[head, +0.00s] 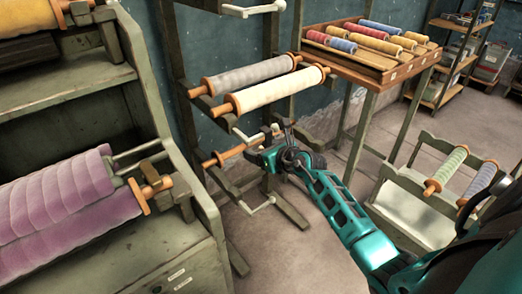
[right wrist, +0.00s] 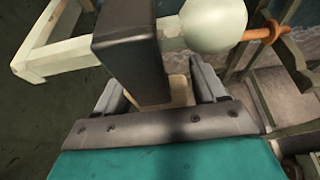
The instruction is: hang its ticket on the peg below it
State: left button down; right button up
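My right gripper (head: 272,140) is at the rack's lower level, by the right end of a bare orange-flanged rod (head: 232,153). In the right wrist view, a dark slab (right wrist: 128,50), seemingly the ticket, stands between the grey jaws (right wrist: 160,92), with a tan piece (right wrist: 181,91) beside it. The jaws appear closed on the slab. A pale peg with a round knob (right wrist: 213,23) lies just beyond the slab; I cannot tell if they touch. In the head view the low peg's knob (head: 271,199) shows below my gripper. My left gripper is not in view.
Grey (head: 250,74) and cream (head: 265,92) rolls rest on rack arms above my right gripper. A shelf with a purple roll (head: 70,215) stands left. A table of coloured spools (head: 345,68) stands behind, and a low stand with two rolls (head: 412,180) at right.

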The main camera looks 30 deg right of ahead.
jog(key=shift+o, duration=0.9)
jog(key=a+p+v, duration=0.1)
jog(key=p+v, duration=0.1)
jog(key=v, duration=1.1)
jog(key=shift+d, duration=0.5)
